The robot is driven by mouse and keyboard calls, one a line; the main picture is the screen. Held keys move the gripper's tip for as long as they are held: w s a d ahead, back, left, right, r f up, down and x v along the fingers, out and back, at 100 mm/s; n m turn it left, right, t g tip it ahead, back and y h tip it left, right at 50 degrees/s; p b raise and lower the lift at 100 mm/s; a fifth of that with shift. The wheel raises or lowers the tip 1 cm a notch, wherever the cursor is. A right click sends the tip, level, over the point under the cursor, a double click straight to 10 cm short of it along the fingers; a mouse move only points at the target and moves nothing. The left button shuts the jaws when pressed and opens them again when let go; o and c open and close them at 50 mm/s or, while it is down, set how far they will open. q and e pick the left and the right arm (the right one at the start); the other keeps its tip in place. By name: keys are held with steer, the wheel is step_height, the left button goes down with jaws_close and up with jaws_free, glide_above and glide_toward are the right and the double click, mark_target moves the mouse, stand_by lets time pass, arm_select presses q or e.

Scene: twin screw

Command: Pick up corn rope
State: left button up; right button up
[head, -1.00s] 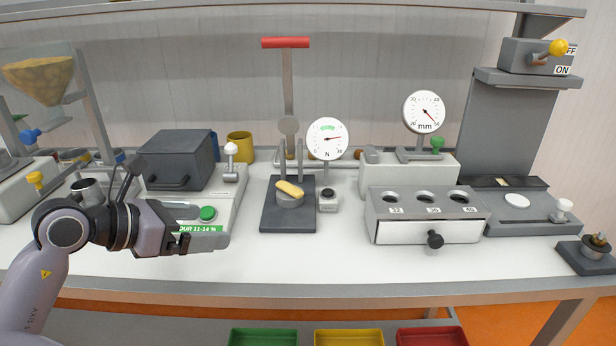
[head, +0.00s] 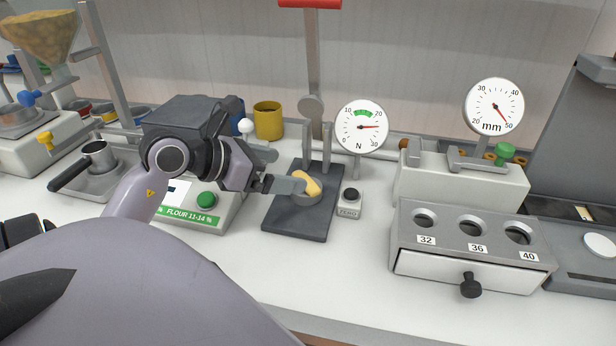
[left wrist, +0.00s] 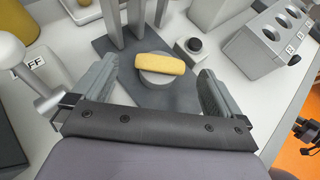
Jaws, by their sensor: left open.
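The corn rope is a short yellow roll (head: 307,183) lying on a round grey pedestal on the dark base plate of the force tester. It also shows in the left wrist view (left wrist: 159,64), lying crosswise on the pedestal (left wrist: 161,79). My left gripper (head: 289,184) is at the left side of the roll in the head view. In the left wrist view my left gripper (left wrist: 155,92) is open, its two fingers apart with the roll ahead between them, not gripped.
The tester's dark plate (head: 298,223) has upright posts behind the pedestal and a force dial (head: 361,127). A ZERO button box (head: 349,203) stands close on the right. A drawer block with holes (head: 472,245) is further right. A grey box (head: 184,122) stands behind my left arm.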

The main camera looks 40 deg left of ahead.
mark_target(299, 175)
arm_select(q)
steer(key=shift+p+x, duration=0.45)
steer(key=shift+x, duration=2.1)
steer(key=shift+s+d+f, duration=0.15)
steer(key=shift+d, duration=0.05)
steer(key=c, duration=0.7)
